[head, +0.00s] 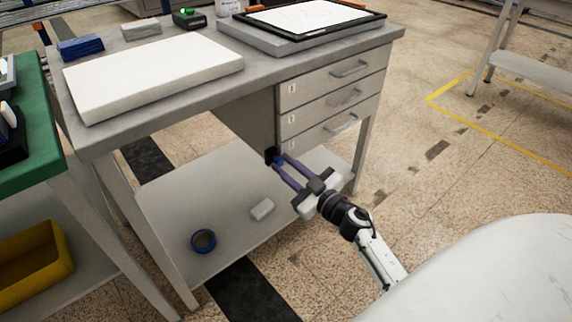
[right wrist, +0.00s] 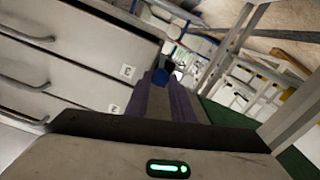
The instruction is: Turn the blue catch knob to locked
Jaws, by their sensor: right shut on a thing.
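The blue catch knob (head: 278,160) is at the lower left corner of the desk's drawer unit, beside a small black part. It also shows as a blue piece between the fingertips in the right wrist view (right wrist: 160,76). My right gripper (head: 281,163) reaches in from the lower right, and its two purple fingers are shut on the knob. The fingers hide much of the knob, so I cannot tell which way it is turned. My left gripper is not in view.
The drawer unit (head: 335,95) has several numbered drawers with bar handles, all closed. A white slab (head: 155,75) and a framed sheet (head: 310,17) lie on the desk. A blue tape roll (head: 203,241) and a pale block (head: 262,209) lie on the lower shelf.

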